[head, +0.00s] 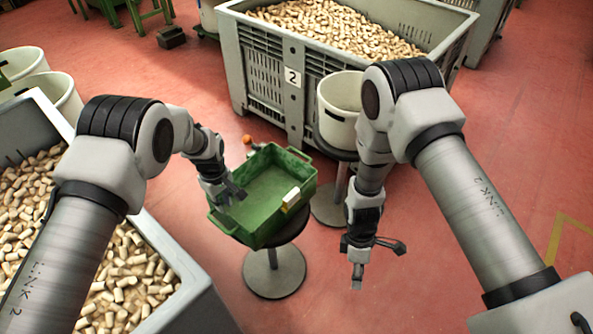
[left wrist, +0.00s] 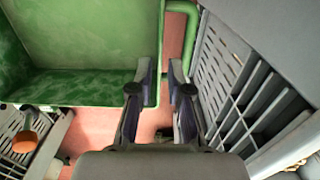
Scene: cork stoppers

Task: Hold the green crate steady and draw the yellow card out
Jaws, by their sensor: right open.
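The green crate (head: 262,192) sits on a round stool, with handles at its ends. A small yellow card (head: 285,208) shows under a white piece at the crate's right wall; how it is held there is too small to tell. My left gripper (head: 238,194) is at the crate's left side. In the left wrist view its fingers (left wrist: 163,75) are apart, with a crate wall edge and floor showing between them and the green handle (left wrist: 190,40) beyond. My right gripper (head: 376,266) is open and empty, to the right of the crate and apart from it.
A big grey bin (head: 310,110) of corks marked 2 stands behind. A white bucket (head: 336,125) on a stool is behind right of the crate. Another cork bin (head: 190,300) is at the left. Floor at the right is clear.

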